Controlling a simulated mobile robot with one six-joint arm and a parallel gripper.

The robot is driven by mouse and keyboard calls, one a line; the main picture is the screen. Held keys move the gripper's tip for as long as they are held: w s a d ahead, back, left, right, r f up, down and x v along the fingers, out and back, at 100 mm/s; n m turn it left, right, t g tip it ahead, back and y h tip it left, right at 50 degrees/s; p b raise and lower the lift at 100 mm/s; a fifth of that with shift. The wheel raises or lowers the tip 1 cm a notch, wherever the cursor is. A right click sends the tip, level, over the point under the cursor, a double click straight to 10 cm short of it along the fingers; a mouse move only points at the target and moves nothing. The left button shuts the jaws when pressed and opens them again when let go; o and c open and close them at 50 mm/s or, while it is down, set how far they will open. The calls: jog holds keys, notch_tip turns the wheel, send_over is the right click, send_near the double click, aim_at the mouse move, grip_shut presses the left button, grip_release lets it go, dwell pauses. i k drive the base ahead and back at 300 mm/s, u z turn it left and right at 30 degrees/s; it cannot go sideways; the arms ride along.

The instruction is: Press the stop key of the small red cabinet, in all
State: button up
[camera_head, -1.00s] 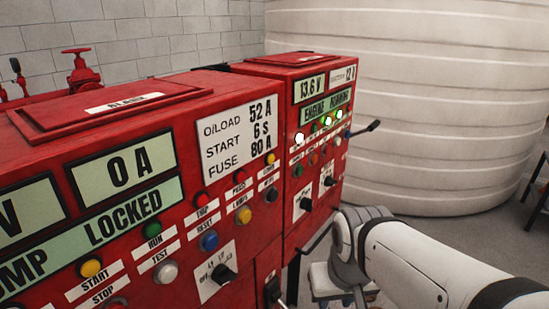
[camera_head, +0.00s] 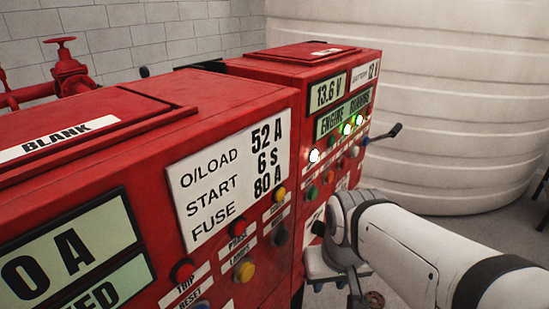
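The small red cabinet (camera_head: 290,62) stands beyond a larger red cabinet and faces right. Its displays read 13.6 V, 12 V and "ENGINE RUNNING" (camera_head: 343,114). Below them is a row of lamps; a white one (camera_head: 314,156) and two greenish ones (camera_head: 346,129) are lit. Under the lamps are small coloured keys, including a green one (camera_head: 312,192) and a red one (camera_head: 326,178). Their labels are too small to read, so I cannot tell which is stop. My white arm reaches in from the right and covers the cabinet's lower front. I cannot make out my gripper's fingers.
The nearer red cabinet (camera_head: 140,140), with its OILOAD/START/FUSE plate (camera_head: 228,172), fills the left and foreground. A black lever (camera_head: 385,134) sticks out from the small cabinet's right side. A large white ribbed tank (camera_head: 450,110) stands behind. Red valve piping (camera_head: 68,75) is at back left.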

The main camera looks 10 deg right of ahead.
aim_at(343, 164)
jog(key=z, duration=0.05)
jog(key=k, duration=0.5)
jog(key=u, duration=1.6)
jog(key=k, duration=1.4)
jog(key=z, duration=0.95)
jog(key=i, duration=1)
jog(key=z, duration=0.05)
